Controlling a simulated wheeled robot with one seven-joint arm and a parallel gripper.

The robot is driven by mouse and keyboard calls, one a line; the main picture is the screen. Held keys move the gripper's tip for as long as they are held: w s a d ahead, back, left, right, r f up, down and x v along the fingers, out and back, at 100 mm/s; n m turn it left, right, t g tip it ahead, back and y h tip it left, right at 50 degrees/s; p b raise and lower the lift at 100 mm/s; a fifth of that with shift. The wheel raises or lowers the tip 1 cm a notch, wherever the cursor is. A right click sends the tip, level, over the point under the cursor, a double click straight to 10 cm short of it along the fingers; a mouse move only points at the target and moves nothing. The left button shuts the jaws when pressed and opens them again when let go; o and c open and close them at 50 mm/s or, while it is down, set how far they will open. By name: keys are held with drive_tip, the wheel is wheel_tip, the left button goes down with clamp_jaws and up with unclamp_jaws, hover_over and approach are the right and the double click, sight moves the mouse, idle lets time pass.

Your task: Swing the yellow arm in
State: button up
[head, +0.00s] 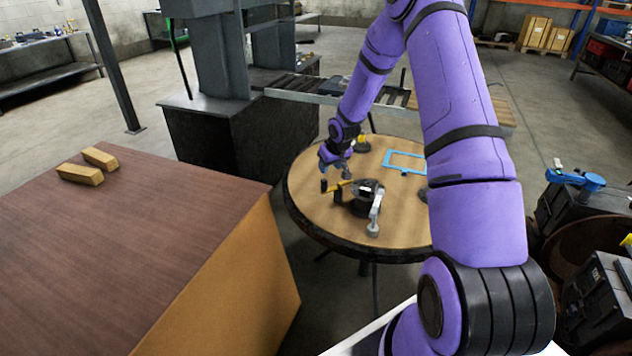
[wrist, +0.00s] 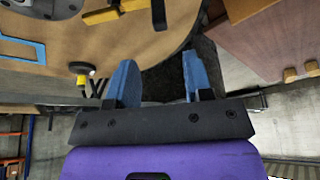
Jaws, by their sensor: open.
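The yellow arm (head: 341,186) sticks out to the left from a dark fixture (head: 358,205) on the round wooden table. A black upright piece stands at its outer end. In the wrist view the yellow arm (wrist: 112,14) lies at the top edge, with its black end piece beside it. The rest of the fixture is mostly cut off there. My gripper (head: 335,163) is just behind and above the yellow arm in the head view. In the wrist view its blue fingers (wrist: 158,78) are apart with nothing between them. The yellow arm lies beyond the fingertips, apparently untouched.
The round table (head: 309,190) also bears a blue frame (head: 405,154) and a small yellow-and-black item (head: 362,144). A grey lever (head: 375,212) stands at the fixture's right. A brown bench (head: 130,240) with two wooden blocks is at left, a dark machine (head: 215,130) behind.

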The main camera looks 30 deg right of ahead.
sight(324, 180)
drive_tip(key=x, duration=1)
drive_tip(key=shift+f, duration=0.2)
clamp_jaws()
